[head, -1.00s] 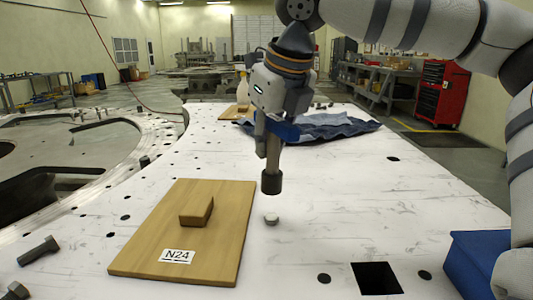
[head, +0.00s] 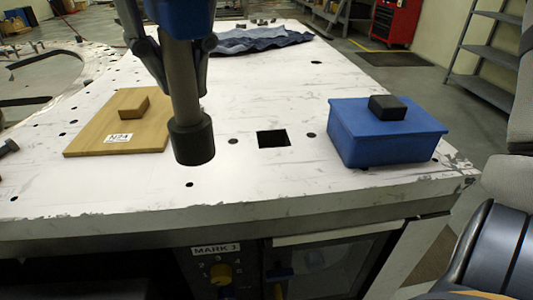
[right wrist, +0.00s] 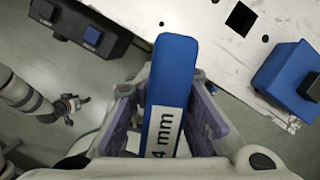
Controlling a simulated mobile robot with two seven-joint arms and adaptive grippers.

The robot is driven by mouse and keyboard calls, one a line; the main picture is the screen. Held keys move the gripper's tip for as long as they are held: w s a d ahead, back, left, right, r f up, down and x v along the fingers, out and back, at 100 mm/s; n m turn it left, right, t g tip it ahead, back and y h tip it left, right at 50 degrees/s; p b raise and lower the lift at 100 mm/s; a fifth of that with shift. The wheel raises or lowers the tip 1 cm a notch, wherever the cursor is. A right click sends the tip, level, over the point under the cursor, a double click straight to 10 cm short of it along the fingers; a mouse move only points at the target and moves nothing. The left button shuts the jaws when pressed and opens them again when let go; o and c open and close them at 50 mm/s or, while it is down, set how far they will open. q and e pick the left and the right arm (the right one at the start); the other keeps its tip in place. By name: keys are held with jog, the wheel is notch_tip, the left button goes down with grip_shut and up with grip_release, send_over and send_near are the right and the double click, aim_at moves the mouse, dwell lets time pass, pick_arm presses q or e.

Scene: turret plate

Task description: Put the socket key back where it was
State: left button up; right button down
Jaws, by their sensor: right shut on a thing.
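My right gripper (head: 172,62) is shut on the socket key (head: 186,100), near the top of the head view. The key hangs upright, with a grey metal shaft and a dark round socket at its lower end, in front of the white plate. Its blue handle (right wrist: 170,75) shows between the fingers in the right wrist view, with a white label of which "4 mm" can be read. What looks like my left gripper (right wrist: 66,106) is small at the left of the right wrist view; its jaws are unclear.
A wooden board (head: 85,142) marked N24 lies left of the key. A blue box (head: 385,145) with a black block on top stands right, beyond a square hole (head: 273,139). A blue cloth (head: 262,40) lies behind. A "MARK 3" panel (head: 220,272) is below the plate's edge.

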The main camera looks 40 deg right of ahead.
jog(key=w+d+f, duration=0.3)
jog(key=f, duration=0.1)
jog(key=w+d+f, duration=0.3)
jog(key=f, duration=0.1)
jog(key=w+d+f, duration=0.3)
jog(key=f, duration=0.1)
jog(key=shift+w+f, duration=0.15)
jog(key=shift+w, duration=0.2)
jog(key=shift+f, duration=0.25)
pick_arm(q)
jog(key=shift+f, duration=0.15)
pick_arm(e)
jog(key=shift+r, duration=0.1)
pick_arm(q)
jog(key=shift+w, duration=0.1)
pick_arm(e)
jog(key=c, duration=1.6)
grip_release()
jog(key=shift+o, duration=0.2)
